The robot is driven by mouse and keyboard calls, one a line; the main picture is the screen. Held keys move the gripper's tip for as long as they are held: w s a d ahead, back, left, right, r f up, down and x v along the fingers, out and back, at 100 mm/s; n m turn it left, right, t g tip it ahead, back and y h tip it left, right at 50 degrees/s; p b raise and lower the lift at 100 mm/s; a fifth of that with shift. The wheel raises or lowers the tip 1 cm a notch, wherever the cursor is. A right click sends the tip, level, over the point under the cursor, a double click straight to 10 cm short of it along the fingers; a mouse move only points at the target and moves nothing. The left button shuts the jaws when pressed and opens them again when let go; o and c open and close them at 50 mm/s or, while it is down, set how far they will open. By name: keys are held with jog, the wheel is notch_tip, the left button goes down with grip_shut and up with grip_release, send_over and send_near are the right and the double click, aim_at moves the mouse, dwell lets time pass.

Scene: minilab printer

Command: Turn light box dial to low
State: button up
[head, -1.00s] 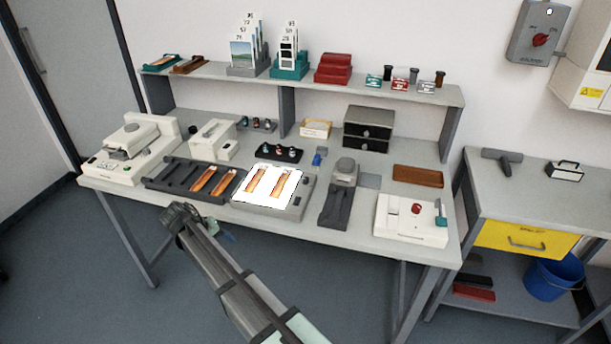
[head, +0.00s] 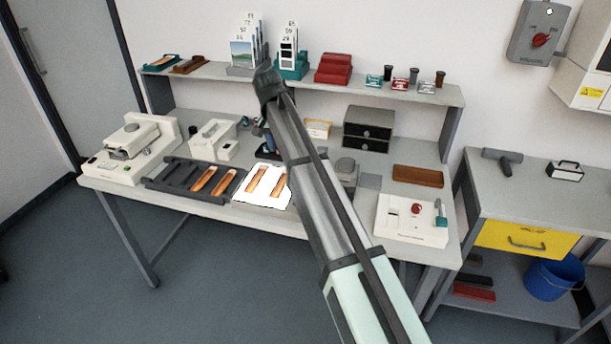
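The light box (head: 262,186) sits at the front middle of the bench, its white top glowing, with two orange film strips lying on it. My arm crosses in front of its right side, so its right edge and dial are hidden. My gripper (head: 268,150) appears small and dark, low behind the raised arm joint, seemingly above the bench just behind the light box. It is partly hidden, and I cannot tell whether its fingers are open or shut, or whether it touches anything.
A dark film tray (head: 172,178) stands left of the light box. A white device with a red knob (head: 415,208) stands to the right. Behind are a white device (head: 213,140), a black drawer unit (head: 368,130) and a loaded shelf (head: 350,86).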

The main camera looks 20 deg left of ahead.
jog(key=w+d+m+g, duration=0.2)
jog(key=w+d+m, duration=0.2)
jog(key=d, duration=0.2)
jog(key=shift+y, duration=0.3)
jog(key=f, duration=1.3)
jog(key=shift+d+f, duration=0.3)
jog(key=shift+c, duration=0.2)
grip_shut()
